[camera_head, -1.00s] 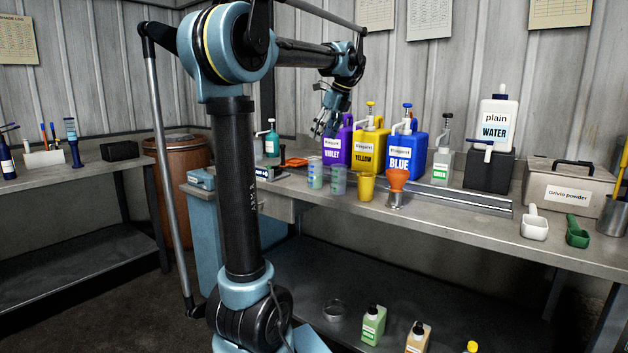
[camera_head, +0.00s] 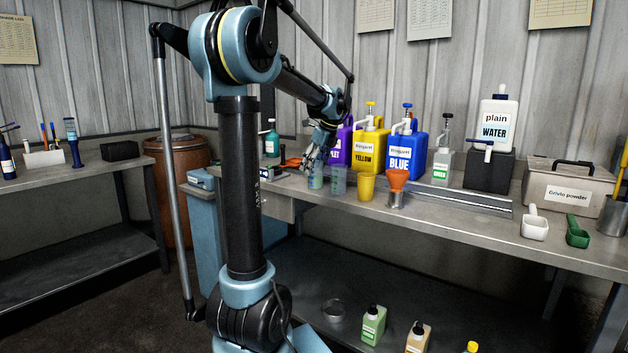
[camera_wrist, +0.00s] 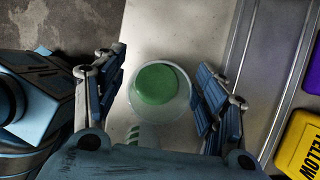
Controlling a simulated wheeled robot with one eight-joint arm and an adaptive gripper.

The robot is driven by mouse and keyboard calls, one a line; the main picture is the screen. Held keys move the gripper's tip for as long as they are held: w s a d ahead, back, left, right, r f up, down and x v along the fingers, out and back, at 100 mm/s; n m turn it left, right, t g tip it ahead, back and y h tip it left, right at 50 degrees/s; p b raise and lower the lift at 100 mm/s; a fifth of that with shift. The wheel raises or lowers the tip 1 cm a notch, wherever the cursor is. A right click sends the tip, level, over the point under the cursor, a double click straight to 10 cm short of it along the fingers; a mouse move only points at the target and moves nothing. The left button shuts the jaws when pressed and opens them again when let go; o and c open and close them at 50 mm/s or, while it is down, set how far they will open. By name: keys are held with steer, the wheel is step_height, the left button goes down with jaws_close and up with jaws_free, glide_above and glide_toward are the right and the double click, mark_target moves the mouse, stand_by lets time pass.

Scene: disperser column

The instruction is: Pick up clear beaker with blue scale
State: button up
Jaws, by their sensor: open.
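Two clear beakers stand side by side on the workbench: a left one (camera_head: 316,181) and a right one (camera_head: 338,183). In the head view they are too small for me to tell their scale colours surely. My gripper (camera_head: 314,163) is just above the left beaker and partly hides its top. In the wrist view a clear round beaker (camera_wrist: 136,113) with a green disc of contents or base lies between the spread fingers of my gripper (camera_wrist: 160,82). Green-and-white marks show on its near side. The fingers stand apart from its walls, and nothing is held.
A yellow cup (camera_head: 366,188) and an orange funnel (camera_head: 397,179) on a metal cup stand to the right. Violet, yellow (camera_head: 369,152) and blue (camera_head: 405,158) jugs stand behind. A metal rail (camera_head: 460,197) runs along the bench. The bench's front edge is close by.

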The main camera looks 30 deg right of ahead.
steer(key=shift+x, duration=1.65)
steer(key=shift+d, duration=0.1)
steer(key=c, duration=1.1)
steer(key=shift+r, duration=0.1)
